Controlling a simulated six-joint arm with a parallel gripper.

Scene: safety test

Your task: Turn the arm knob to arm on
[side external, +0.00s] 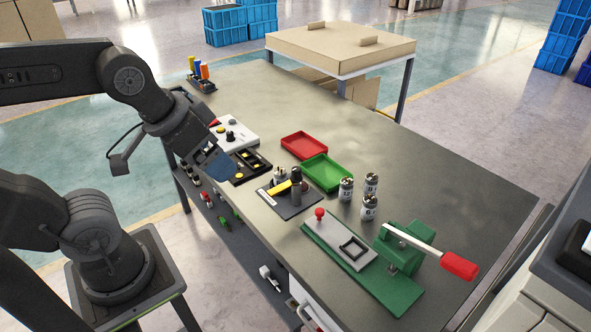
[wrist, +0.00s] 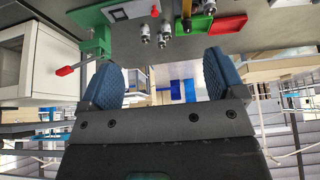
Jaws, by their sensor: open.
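A white control panel (side external: 243,126) lies on the workbench in the side view. It carries a black knob (side external: 230,136), a yellow button (side external: 221,129) and a grey button (side external: 233,121). I cannot read which way the knob points. My gripper (side external: 220,168) is beside the panel, on its near side, above the bench's left edge and apart from the knob. In the wrist view my gripper (wrist: 164,80) shows two blue ribbed fingers, wide apart with nothing between them. The panel and knob are not in the wrist view.
A black tray (side external: 262,160) with yellow marks lies right of the panel. Red (side external: 304,145) and green (side external: 327,172) trays, several canisters (side external: 346,190), and a green press (side external: 402,250) with a red-handled lever stand farther right. Coloured bottles (side external: 203,74) stand at the far end. The bench's far middle is clear.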

